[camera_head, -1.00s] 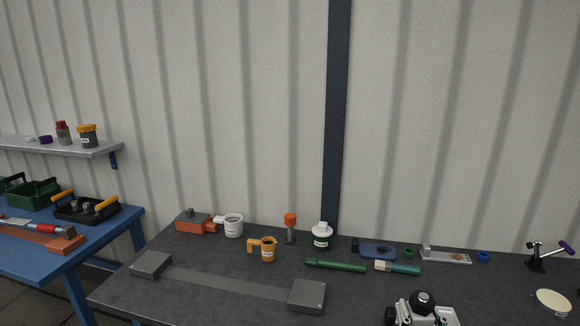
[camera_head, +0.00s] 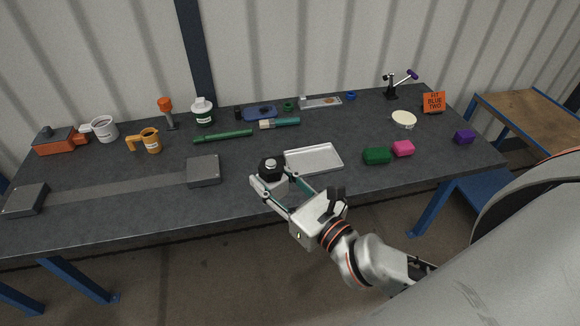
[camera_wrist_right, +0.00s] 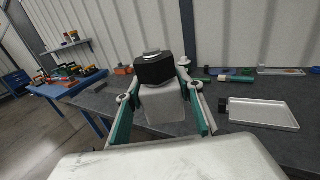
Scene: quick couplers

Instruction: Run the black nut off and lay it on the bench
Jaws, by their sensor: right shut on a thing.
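The black nut (camera_head: 271,164) is a hexagonal piece with a silver top showing through its middle. It sits on top of a pale grey block, and both show in the right wrist view, the nut (camera_wrist_right: 153,70) above the block (camera_wrist_right: 163,105). My right gripper (camera_head: 273,178) is shut on the pale block, its fingers on either side just below the nut. It is over the front part of the dark grey bench (camera_head: 100,222), left of the tray. My left gripper is not in view.
A flat grey block (camera_head: 204,171) lies to the left. Cups, bottles and tools line the back. Bare bench lies at the front left.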

